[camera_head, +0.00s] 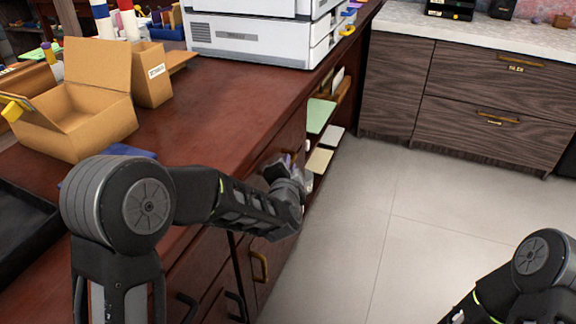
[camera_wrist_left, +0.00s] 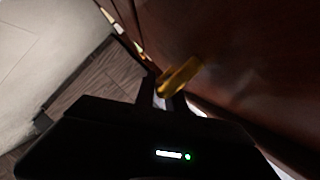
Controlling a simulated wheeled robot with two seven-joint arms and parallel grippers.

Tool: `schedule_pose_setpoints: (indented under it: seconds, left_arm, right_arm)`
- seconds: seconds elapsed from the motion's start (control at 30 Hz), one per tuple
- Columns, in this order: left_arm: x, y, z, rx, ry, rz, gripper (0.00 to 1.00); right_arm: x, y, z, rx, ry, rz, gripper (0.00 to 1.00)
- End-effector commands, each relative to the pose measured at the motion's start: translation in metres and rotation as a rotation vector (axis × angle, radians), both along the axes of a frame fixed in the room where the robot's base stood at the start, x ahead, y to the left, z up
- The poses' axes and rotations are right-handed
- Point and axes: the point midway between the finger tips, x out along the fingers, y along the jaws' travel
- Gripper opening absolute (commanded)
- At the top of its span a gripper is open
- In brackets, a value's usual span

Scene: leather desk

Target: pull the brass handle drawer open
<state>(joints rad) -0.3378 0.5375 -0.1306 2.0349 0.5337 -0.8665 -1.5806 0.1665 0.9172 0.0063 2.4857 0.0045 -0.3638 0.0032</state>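My left gripper (camera_head: 290,180) is at the reddish-brown wooden desk front (camera_head: 215,285), its fingers small and partly hidden by the wrist in the head view. In the left wrist view, a brass-yellow handle (camera_wrist_left: 180,76) on a dark red-brown front (camera_wrist_left: 245,50) lies at the tips of my left fingers (camera_wrist_left: 163,88). The fingers stand a little apart; whether they press on the handle I cannot tell. Another brass handle (camera_head: 259,266) shows lower on the desk front. No open drawer gap shows beside the gripper. My right gripper is out of view; only part of that arm shows.
Open cardboard boxes (camera_head: 75,115) and a white printer (camera_head: 250,38) stand on the desk. Open shelves with papers (camera_head: 320,115) lie beyond my left gripper. Grey wood cabinets (camera_head: 395,85) stand at the back right. The pale floor (camera_head: 370,225) in front is clear.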

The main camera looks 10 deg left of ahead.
Motion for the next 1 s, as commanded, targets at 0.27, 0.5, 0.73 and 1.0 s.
schedule_pose_setpoints:
  seconds: [0.27, 0.5, 0.73, 1.0]
  left_arm:
    - [-0.0001, 0.0, 0.0, 0.0, 0.0, 0.0, 0.0]
    - [-0.0002, -0.0001, 0.0, 0.0, 0.0, 0.0, 0.0]
    - [-0.0002, -0.0001, -0.0002, 0.0, 0.0, 0.0, 0.0]
    - [-0.0003, -0.0001, -0.0003, 0.0, 0.0, 0.0, 0.0]
  right_arm:
    - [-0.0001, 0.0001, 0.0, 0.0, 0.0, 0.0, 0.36]
    - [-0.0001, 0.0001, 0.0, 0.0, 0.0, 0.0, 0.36]
    - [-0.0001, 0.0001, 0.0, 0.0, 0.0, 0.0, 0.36]
    - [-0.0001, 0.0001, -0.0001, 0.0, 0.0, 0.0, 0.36]
